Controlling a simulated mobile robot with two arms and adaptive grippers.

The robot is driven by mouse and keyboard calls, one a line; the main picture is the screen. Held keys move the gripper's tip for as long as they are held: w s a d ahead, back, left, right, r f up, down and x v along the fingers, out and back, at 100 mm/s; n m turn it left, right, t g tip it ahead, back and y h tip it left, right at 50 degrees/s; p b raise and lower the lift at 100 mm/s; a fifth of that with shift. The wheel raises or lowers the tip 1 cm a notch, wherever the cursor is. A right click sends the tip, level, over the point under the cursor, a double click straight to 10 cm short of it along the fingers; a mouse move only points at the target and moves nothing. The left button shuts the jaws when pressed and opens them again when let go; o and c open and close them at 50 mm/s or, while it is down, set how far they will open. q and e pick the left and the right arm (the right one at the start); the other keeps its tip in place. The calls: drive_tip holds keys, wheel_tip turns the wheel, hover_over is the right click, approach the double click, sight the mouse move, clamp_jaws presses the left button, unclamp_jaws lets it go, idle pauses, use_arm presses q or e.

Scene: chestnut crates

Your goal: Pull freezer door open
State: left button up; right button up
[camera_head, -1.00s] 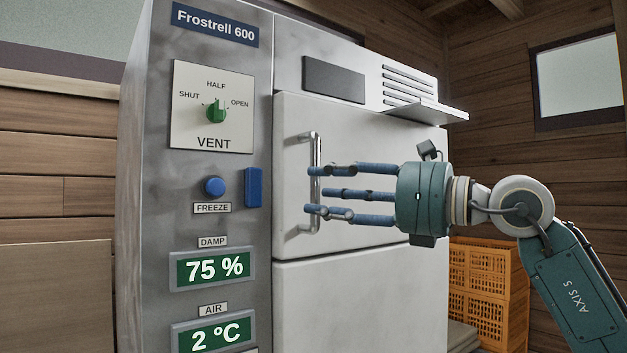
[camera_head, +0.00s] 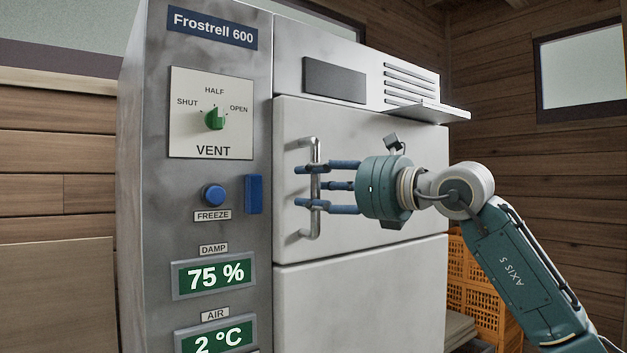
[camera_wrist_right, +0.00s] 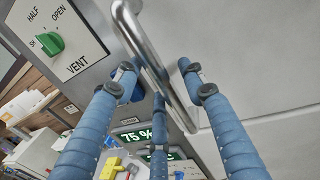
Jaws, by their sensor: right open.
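The freezer's upper white door (camera_head: 410,155) is closed, flush with the cabinet. A vertical metal bar handle (camera_head: 316,227) stands out near its left edge. My right gripper (camera_head: 303,187) is open at the middle of the handle, with its blue fingers reaching to and past the bar. In the right wrist view the handle (camera_wrist_right: 152,58) runs between the spread fingers of the right gripper (camera_wrist_right: 160,82). I cannot tell whether any finger touches the bar. My left gripper is not in view.
Left of the door, the control panel carries a green vent knob (camera_head: 214,119), a blue freeze button (camera_head: 213,195) and a damp display (camera_head: 213,274). A metal ledge (camera_head: 428,112) juts out above the door. Orange crates (camera_head: 487,290) stand to the right of the freezer.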

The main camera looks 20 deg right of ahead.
drive_tip(key=shift+w, duration=0.1)
clamp_jaws()
